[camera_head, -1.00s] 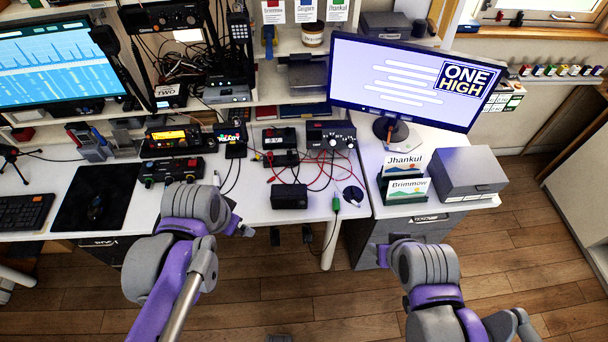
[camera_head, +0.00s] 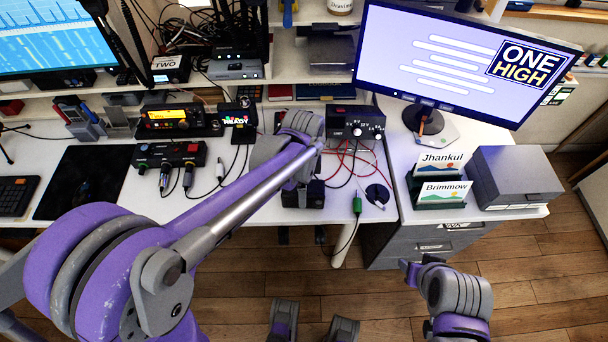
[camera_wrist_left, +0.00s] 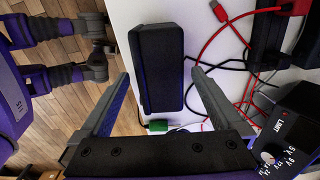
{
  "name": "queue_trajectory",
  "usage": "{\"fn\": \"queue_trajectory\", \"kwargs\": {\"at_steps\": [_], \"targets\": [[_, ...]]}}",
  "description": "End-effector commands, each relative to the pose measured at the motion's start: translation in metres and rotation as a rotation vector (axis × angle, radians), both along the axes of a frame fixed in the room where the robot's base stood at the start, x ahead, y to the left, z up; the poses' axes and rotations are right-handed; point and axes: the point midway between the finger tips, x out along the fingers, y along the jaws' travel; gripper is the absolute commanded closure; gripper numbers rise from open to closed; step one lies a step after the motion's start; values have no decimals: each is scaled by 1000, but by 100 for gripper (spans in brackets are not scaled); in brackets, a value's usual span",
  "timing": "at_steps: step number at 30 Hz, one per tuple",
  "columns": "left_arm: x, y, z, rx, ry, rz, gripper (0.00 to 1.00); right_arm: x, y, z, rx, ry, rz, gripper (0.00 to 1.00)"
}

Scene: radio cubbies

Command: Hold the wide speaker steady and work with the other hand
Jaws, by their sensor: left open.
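The wide speaker appears to be a black rounded box (camera_wrist_left: 157,68) on the white desk near its front edge. In the left wrist view it lies between the two fingers of my left gripper (camera_wrist_left: 161,73). The gripper is open, with a gap showing on each side of the box. My right gripper (camera_head: 411,272) is low at the right, in front of the drawer cabinet and away from the box. Its jaws are too small to judge.
A black box with knobs (camera_head: 357,123) and red cables (camera_wrist_left: 232,40) sits close behind the speaker. A green plug (camera_head: 357,205) lies to its right. Card holders (camera_head: 440,192) and a grey box (camera_head: 508,178) stand farther right. A black control box (camera_head: 170,154) is at the left.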

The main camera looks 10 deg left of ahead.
Motion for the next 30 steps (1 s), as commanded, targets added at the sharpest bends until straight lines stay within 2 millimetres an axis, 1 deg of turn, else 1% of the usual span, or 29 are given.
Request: {"fn": "queue_trajectory", "kwargs": {"at_steps": [1,3,6,9,13,20,23,24,26,30], "targets": [[0,0,-11,0,0,0,0,0,0,-2,0,1,0,50],[0,0,-21,0,0,1,0,0,0,-4,0,1,0,50],[0,0,-33,0,0,1,0,-1,0,-5,0,2,0,50],[0,0,-41,0,-1,1,0,-1,0,-6,0,2,0,50],[0,0,-45,0,-1,1,0,-1,0,-6,0,2,0,50],[0,0,-45,0,-1,1,0,-1,0,-6,0,2,0,50],[0,0,-45,0,-1,1,16,-1,0,-6,0,2,0,50],[0,0,-45,0,-1,1,23,-1,0,-6,0,2,0,50],[0,0,-45,0,-1,1,34,-1,0,-6,0,2,0,50],[0,0,-45,0,-1,1,59,-1,0,-6,0,2,0,50]]}}
